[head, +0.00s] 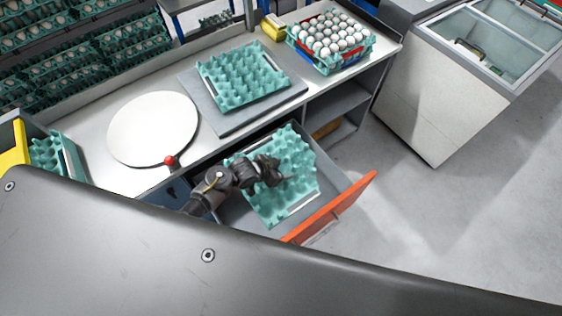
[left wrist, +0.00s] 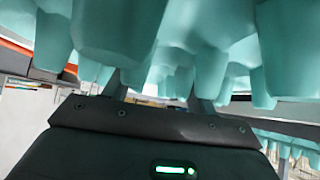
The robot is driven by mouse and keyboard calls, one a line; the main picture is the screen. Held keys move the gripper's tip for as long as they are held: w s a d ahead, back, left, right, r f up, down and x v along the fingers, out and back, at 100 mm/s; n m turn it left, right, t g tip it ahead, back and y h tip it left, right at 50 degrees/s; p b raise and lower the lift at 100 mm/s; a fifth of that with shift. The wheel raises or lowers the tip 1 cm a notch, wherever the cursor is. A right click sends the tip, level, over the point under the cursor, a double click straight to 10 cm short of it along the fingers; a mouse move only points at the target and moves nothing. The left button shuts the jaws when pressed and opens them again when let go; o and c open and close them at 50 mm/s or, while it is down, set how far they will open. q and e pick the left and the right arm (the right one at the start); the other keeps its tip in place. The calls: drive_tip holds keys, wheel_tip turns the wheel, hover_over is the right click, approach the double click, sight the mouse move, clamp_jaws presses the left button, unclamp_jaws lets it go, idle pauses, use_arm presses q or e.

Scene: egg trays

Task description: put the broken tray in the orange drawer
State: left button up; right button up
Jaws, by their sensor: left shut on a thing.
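A teal egg tray (head: 298,158) is over the open orange-fronted drawer (head: 335,212), tilted, with its lower end inside the drawer's outline. My left gripper (head: 277,172) is shut on this tray. In the left wrist view the tray's cups (left wrist: 190,50) fill the top of the picture, right above the gripper (left wrist: 165,100). I cannot tell whether the tray touches the drawer bottom, nor see where it is broken. A second empty teal tray (head: 243,75) lies on a grey board on the counter. My right gripper is not in view.
A white round disc (head: 153,128) with a red knob lies on the counter. A stack with white eggs (head: 331,38) stands at the counter's back right. A yellow-edged bin (head: 20,150) with a teal tray is at left. Floor right of the drawer is clear up to a white chest freezer (head: 425,95).

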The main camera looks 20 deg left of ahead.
use_arm(q)
wheel_tip(320, 180, down, 28)
drive_tip(key=b, duration=2.3)
drive_tip(key=shift+b, duration=0.35)
drive_tip(key=shift+f+b, duration=0.4)
drive_tip(key=shift+f, duration=0.15)
drive_tip(key=shift+f+b, duration=0.8)
drive_tip(key=shift+f, duration=0.15)
